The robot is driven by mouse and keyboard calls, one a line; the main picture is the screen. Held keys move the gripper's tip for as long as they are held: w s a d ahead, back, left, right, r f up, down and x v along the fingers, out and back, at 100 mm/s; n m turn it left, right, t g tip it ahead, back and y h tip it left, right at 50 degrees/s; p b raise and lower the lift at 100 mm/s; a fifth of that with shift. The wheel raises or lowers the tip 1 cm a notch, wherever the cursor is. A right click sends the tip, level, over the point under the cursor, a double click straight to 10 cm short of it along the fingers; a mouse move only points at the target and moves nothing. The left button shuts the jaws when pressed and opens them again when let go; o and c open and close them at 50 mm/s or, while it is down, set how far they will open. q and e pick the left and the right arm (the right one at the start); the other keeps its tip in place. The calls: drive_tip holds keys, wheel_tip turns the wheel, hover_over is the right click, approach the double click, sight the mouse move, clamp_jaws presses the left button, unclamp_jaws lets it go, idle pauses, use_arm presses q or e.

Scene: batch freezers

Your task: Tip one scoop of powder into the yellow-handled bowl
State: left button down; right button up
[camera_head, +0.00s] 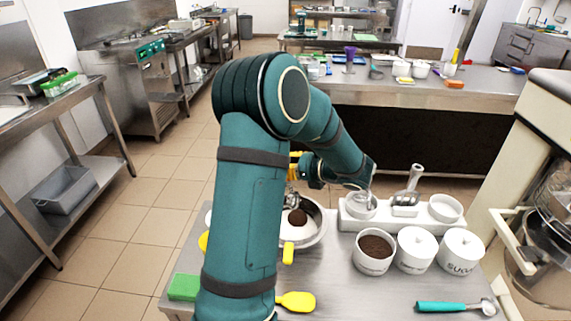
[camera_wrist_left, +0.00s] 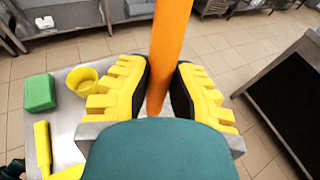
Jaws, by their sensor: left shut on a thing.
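The metal yellow-handled bowl (camera_head: 318,234) stands on the table, partly hidden behind my left arm. White powder lies in it with a brown patch of powder (camera_head: 297,217) on top. My left gripper (camera_head: 295,160) is over the bowl, mostly hidden by my arm. In the left wrist view its yellow fingers (camera_wrist_left: 160,92) are shut on an orange handle (camera_wrist_left: 170,45). A metal part, seemingly of the held scoop (camera_head: 291,196), shows just above the bowl; its contents cannot be made out. A white canister (camera_head: 374,262) of brown powder stands to the right. My right gripper is not in view.
Two lidded white canisters (camera_head: 416,252) stand beside the open one, one marked SUGAR. Behind is a white tray (camera_head: 352,222) with cups and a metal scoop (camera_head: 409,183). A teal-handled scoop (camera_head: 440,307) lies front right. A green block (camera_head: 184,287) is at left.

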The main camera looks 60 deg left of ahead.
use_arm(q)
drive_tip(key=b, duration=0.3)
drive_tip(key=shift+f+b, duration=0.25)
drive_tip(key=shift+b, duration=0.05)
drive_tip(key=shift+a+r+b, duration=0.1)
drive_tip(key=shift+r+b, duration=0.05)
drive_tip(key=shift+b, duration=0.2)
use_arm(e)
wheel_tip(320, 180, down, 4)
use_arm(q)
drive_tip(key=shift+s+a+t+h, duration=0.3)
drive_tip(key=shift+a+h, duration=0.15)
drive_tip(key=shift+h, duration=0.15)
drive_tip(key=s+a+f+t+h+p, duration=0.2)
drive_tip(key=a+f+t+h+p, duration=0.2)
drive_tip(key=h+p, duration=0.7)
drive_tip(key=shift+s+a+f+p, duration=0.35)
drive_tip(key=shift+a+f+p, duration=1.15)
drive_tip(key=shift+p, duration=3.25)
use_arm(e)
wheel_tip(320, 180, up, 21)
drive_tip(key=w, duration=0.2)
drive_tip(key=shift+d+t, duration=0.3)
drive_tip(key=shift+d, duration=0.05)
use_arm(q)
drive_tip(key=shift+a+r, duration=0.1)
drive_tip(key=shift+r, duration=0.2)
